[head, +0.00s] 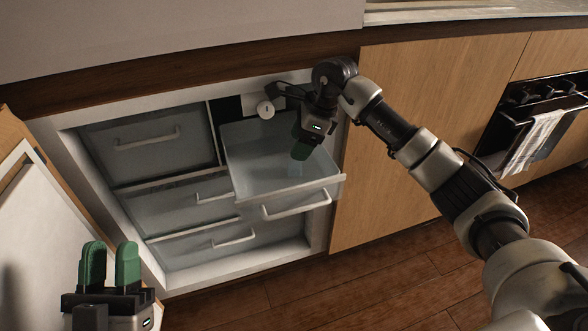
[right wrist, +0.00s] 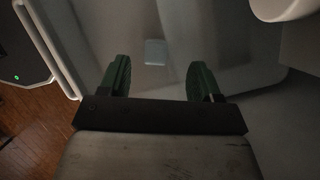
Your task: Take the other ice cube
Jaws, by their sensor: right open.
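A small pale ice cube (right wrist: 155,52) lies on the floor of the pulled-out freezer drawer (head: 262,190). In the head view the ice cube (head: 295,168) is a faint pale patch below my right gripper (head: 300,152). My right gripper points down into the drawer. In the right wrist view its green fingers (right wrist: 158,82) are open and empty, with the cube beyond the gap between them, not touching. My left gripper (head: 111,262) is at the lower left of the head view, fingers up, with a narrow empty gap between them.
Closed drawers (head: 150,150) stand left of and below the open one. A white round thing (head: 265,109) is behind the open drawer. The open freezer door (head: 45,230) is at left. A wooden cabinet front (head: 420,120) and an oven with a towel (head: 533,140) are at right.

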